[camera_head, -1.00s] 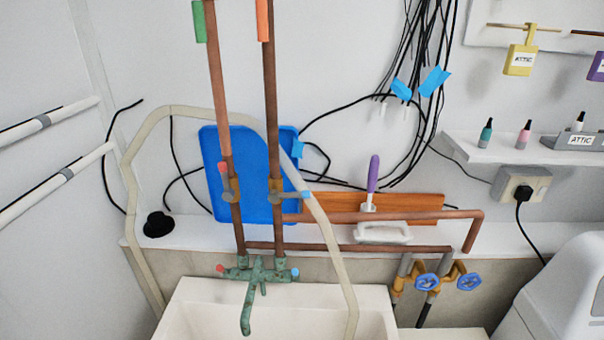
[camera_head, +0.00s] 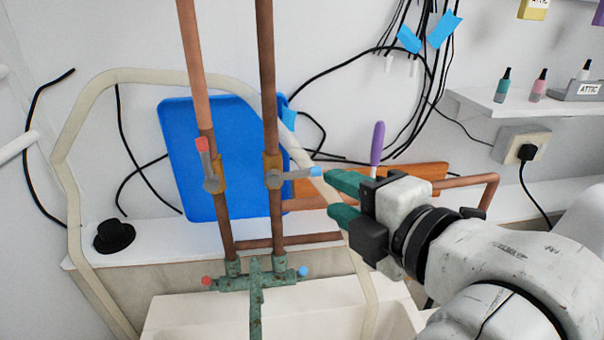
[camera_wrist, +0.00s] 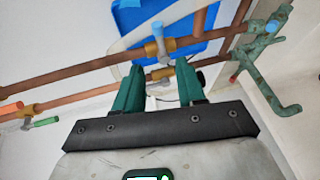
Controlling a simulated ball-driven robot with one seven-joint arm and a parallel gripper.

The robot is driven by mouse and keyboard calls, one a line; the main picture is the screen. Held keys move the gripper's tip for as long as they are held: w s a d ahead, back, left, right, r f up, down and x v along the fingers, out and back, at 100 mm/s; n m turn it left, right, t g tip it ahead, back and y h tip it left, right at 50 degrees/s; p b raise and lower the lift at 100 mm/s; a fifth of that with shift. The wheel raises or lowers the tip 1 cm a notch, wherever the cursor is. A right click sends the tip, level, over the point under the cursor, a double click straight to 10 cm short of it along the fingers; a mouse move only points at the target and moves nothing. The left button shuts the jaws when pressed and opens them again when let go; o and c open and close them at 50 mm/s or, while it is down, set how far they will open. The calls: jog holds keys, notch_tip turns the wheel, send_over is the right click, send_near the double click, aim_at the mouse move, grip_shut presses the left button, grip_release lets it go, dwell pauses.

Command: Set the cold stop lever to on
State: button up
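The cold stop lever (camera_head: 300,173) is grey with a blue tip. It sticks out sideways to the right from its brass valve (camera_head: 274,172), across the right copper pipe. In the wrist view the blue-tipped lever (camera_wrist: 158,32) also stands crosswise to its pipe. My gripper (camera_head: 335,196) has teal fingers and is open and empty. It is just right of the blue tip, with the upper finger close to it; contact cannot be told. The wrist view shows a gap between the fingers (camera_wrist: 160,66), with the blue-tipped lever beyond them.
The left pipe carries a red-tipped lever (camera_head: 203,155) pointing up along it. A green tap (camera_head: 256,283) sits below over a white sink (camera_head: 180,318). A pale hose (camera_head: 72,138) arches around the pipes. A blue tray (camera_head: 185,160) and an orange board (camera_head: 410,176) stand behind.

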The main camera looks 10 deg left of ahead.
aim_at(302, 176)
jog(key=p+x, duration=0.1)
jog(key=x, duration=0.8)
jog(key=shift+f, duration=0.1)
grip_shut()
dwell(0.4)
